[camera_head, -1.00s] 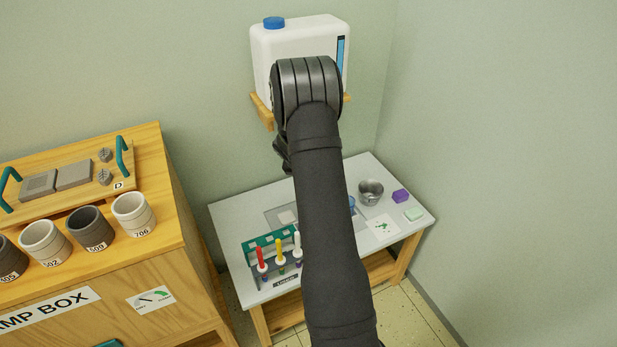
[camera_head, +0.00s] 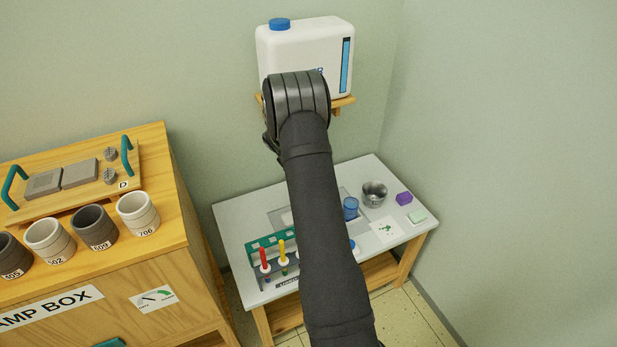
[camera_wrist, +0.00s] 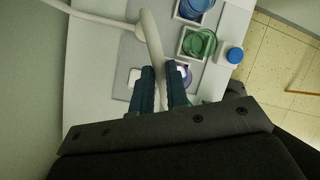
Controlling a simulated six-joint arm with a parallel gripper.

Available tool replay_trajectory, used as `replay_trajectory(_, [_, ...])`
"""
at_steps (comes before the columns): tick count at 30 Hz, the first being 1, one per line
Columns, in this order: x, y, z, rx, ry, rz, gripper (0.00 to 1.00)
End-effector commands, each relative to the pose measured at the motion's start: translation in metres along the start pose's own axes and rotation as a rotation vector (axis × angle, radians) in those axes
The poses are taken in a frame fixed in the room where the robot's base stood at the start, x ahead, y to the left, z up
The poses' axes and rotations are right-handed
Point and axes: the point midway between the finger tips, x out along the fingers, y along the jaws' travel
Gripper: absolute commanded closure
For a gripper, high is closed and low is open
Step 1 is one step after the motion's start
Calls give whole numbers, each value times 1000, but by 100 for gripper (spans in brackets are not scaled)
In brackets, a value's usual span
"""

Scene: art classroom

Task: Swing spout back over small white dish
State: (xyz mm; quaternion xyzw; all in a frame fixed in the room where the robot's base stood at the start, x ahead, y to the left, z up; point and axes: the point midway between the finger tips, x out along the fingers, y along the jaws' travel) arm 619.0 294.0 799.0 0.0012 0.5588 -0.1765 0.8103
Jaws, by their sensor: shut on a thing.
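The white spout (camera_wrist: 151,38) is a curved tube with a thin hose at its top. In the wrist view it runs down between the two fingers of my gripper (camera_wrist: 162,82), which is shut on it. A pale square piece, seemingly the small white dish (camera_wrist: 134,77), lies on the table just left of the fingers, partly hidden. My arm hides the gripper in the head view.
A white jug (camera_head: 300,52) stands on a wall shelf above the table (camera_head: 238,215). A blue cup (camera_wrist: 193,7) and a green cup (camera_wrist: 199,43) stand right of the spout. A blue-capped bottle (camera_wrist: 234,55), metal cup (camera_head: 374,194) and dropper rack (camera_head: 268,244) are also there.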

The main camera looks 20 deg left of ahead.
Motion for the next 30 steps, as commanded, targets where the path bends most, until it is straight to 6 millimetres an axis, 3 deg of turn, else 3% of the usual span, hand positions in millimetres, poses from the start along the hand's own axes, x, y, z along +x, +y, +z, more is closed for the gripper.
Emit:
replay_trajectory(9, [-1, 10, 2, 113, 25, -47, 100])
replay_trajectory(24, [-2, 12, 2, 133, 29, -54, 100])
replay_trajectory(25, [-2, 12, 2, 133, 29, -54, 82])
replay_trajectory(27, [-2, 12, 2, 132, 29, -54, 68])
replay_trajectory(30, [-2, 12, 2, 132, 29, -54, 64])
